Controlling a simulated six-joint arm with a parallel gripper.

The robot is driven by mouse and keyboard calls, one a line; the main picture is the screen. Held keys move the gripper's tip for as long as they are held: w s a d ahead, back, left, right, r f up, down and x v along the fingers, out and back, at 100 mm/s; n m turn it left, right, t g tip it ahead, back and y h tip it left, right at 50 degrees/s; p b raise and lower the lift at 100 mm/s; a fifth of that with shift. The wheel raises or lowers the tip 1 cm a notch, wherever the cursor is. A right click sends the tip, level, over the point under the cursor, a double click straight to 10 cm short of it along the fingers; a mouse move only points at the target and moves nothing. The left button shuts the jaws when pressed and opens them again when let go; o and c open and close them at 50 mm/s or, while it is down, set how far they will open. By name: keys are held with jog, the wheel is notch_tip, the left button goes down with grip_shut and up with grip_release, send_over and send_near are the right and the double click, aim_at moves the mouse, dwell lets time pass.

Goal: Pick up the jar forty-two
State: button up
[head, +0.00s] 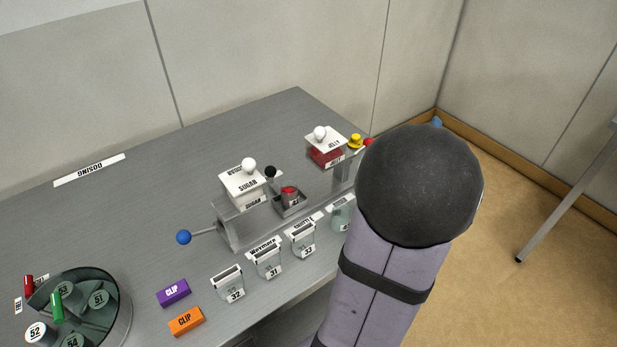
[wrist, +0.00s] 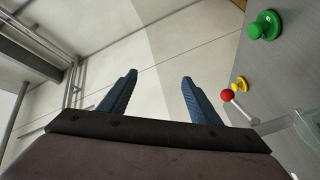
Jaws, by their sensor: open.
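I cannot read the number forty-two on any jar. Clear jars marked 32 (head: 235,295), 31 (head: 271,271) and 33 (head: 306,252) stand in a row along the table's front edge. Another clear jar (head: 341,218) stands at the row's right end, partly hidden by my arm, its number not readable. A small jar with red contents (head: 290,192) sits in the metal device, its label too small to read. My gripper (wrist: 159,80) is open and empty in the wrist view, with the wall and floor behind it; my arm hides most of it in the head view.
SUGAR (head: 244,184) and JELLY (head: 326,148) containers and a blue-knobbed lever (head: 184,237) stand around the device. The table's back left is mostly clear.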

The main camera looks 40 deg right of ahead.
jog(key=w+a+r+n+t+y+p, duration=0.55)
jog(key=w+a+r+n+t, duration=0.65)
jog(key=a+r, duration=0.4)
jog(key=m+g+y+p, duration=0.5)
jog(key=g+y+p, duration=0.1)
jog(key=y, duration=0.2)
send_over(289, 186)
jog(key=w+d, duration=0.1)
notch_tip(289, 186, down, 18)
jog(key=s+f+m+g+p, duration=0.1)
jog(key=f+m, duration=0.1)
jog(key=f, duration=0.1)
jog(key=s+a+f+m, duration=0.1)
jog(key=s+f+m, duration=0.1)
jog(key=f+m, duration=0.1)
jog(key=s+f+m+g+p, duration=0.1)
jog(key=f+m, duration=0.2)
jog(key=shift+s+a+f+g+p, duration=0.15)
jog(key=shift+s+a+g+p, duration=0.1)
jog(key=shift+g+p, duration=0.1)
jog(key=shift+w+d+f+b, duration=0.1)
jog(key=shift+w+f+b, duration=0.15)
jog(key=shift+b, duration=0.25)
jog(key=shift+w+f+b, duration=0.25)
jog(key=shift+w+b, duration=0.45)
jog(key=shift+b, duration=0.1)
jog(key=shift+w, duration=0.15)
